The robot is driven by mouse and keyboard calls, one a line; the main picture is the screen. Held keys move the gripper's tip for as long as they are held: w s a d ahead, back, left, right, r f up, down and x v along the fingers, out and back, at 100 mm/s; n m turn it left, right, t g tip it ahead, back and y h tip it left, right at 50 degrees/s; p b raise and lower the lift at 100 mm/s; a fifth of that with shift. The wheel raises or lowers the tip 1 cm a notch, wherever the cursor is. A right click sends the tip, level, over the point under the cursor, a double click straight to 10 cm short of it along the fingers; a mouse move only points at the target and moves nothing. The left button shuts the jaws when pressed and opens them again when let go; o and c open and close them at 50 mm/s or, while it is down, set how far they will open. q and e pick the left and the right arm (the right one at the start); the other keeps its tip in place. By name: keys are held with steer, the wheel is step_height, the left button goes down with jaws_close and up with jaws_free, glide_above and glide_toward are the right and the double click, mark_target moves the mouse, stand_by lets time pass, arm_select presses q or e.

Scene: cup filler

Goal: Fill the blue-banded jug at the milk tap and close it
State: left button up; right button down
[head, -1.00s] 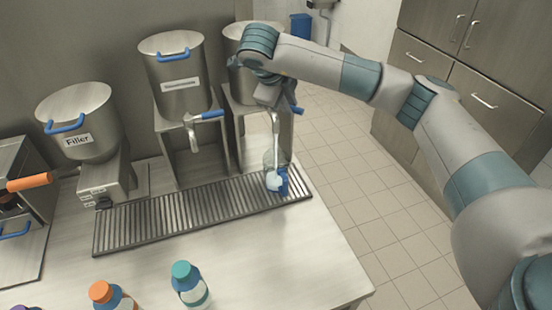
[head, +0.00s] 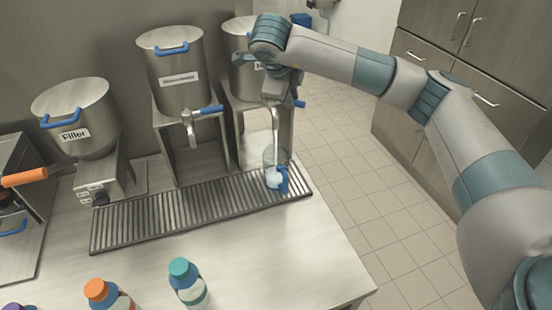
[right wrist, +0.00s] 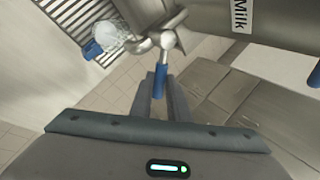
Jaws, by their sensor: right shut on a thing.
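The clear jug (head: 270,171) with blue on its right side stands on the drip grate, below the spout of the milk tap (head: 276,122). In the right wrist view the jug (right wrist: 117,36) looks whitish inside, and its blue handle points left. My right gripper (right wrist: 161,88) is shut on the blue tap lever (right wrist: 161,76) of the vessel labelled Milk (right wrist: 225,20). In the head view this gripper (head: 292,92) is partly hidden by my wrist. Its fingers are apart from the jug. The exact milk level is unclear. My left gripper is out of view.
The drip grate (head: 150,222) runs along the counter (head: 240,250). A second tapped vessel (head: 172,80) and a filler pot (head: 75,118) stand to the left. Bottles with a teal cap (head: 180,268) and an orange cap (head: 96,290) stand in front. Floor is clear at right.

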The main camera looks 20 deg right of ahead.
steer(key=shift+w+d+f+n+t+y+b, duration=0.2)
steer(key=shift+d+n+t+y+b, duration=0.15)
steer(key=shift+n+b, duration=0.4)
steer(key=shift+r+n, duration=0.15)
steer(key=shift+n, duration=0.1)
steer(key=shift+d, duration=0.1)
steer(key=shift+w+d+n+t+y+b, duration=0.3)
steer(key=shift+n+y+b, duration=0.25)
steer(key=shift+b, duration=0.25)
steer(key=shift+w+n, duration=0.15)
steer(key=shift+n, duration=0.3)
steer(key=shift+d, duration=0.1)
stand_by(1.0)
